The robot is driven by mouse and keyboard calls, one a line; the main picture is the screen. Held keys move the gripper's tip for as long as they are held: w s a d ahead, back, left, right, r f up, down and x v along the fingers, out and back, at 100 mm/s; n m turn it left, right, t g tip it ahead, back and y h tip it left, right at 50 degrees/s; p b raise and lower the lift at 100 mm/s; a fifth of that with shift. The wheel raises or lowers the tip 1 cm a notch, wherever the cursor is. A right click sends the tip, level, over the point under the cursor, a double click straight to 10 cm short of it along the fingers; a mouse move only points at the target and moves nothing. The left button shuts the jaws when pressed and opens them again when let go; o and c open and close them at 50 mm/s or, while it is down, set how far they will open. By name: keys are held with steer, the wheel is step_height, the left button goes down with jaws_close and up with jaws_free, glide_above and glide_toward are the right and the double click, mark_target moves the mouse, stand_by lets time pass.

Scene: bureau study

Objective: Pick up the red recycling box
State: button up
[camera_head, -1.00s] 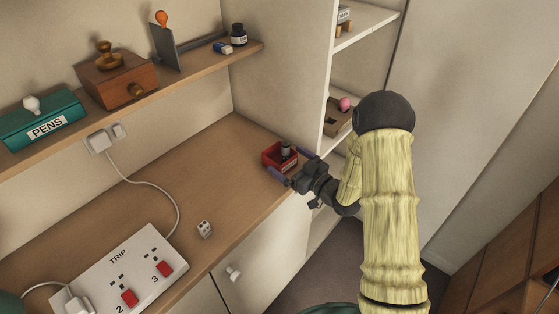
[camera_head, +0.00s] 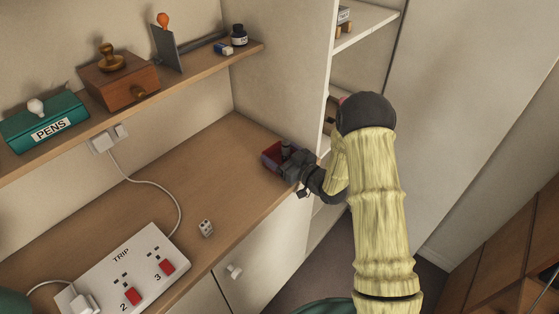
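The small red recycling box (camera_head: 270,158) sits on the wooden desk at its far right end, close to the front edge. A dark, bottle-like item (camera_head: 286,147) stands in it.
White shelves (camera_head: 365,30) stand right of the desk, close to my arm. A die (camera_head: 206,228) and a white power strip (camera_head: 118,268) lie on the desk. An upper shelf (camera_head: 180,88) holds a teal PENS box (camera_head: 42,122) and a wooden box (camera_head: 120,85). The desk's middle is clear.

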mark_target(280, 164)
steer(key=c, duration=0.5)
steer(key=shift+r, duration=0.1)
step_height(280, 164, up, 10)
steer(key=b, duration=0.1)
stand_by(0.6)
